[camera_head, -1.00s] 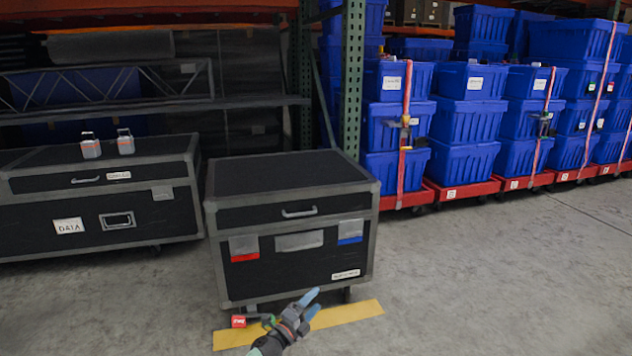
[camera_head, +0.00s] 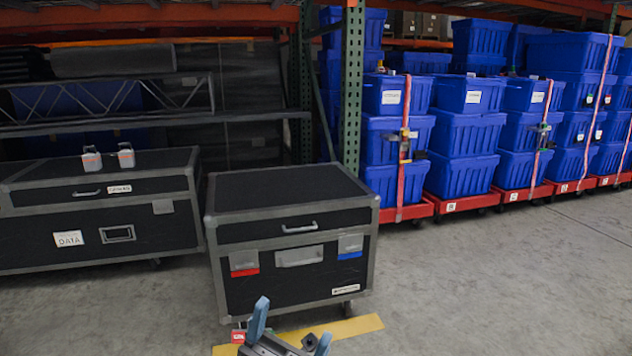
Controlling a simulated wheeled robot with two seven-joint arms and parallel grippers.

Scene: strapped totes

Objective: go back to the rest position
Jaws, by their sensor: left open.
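My left gripper (camera_head: 290,335) is at the bottom middle of the head view, in front of the black flight case (camera_head: 290,240). Its two blue-grey fingers stand apart and nothing shows between them. The lower part of the gripper is cut off by the picture's edge. My right gripper is out of view.
A yellow floor strip (camera_head: 350,328) and a small red tag (camera_head: 238,336) lie near the case's foot. A longer case (camera_head: 95,215) stands at left, with two small grey devices on it. Strapped blue totes (camera_head: 465,140) stand on red dollies at right. The floor at right is clear.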

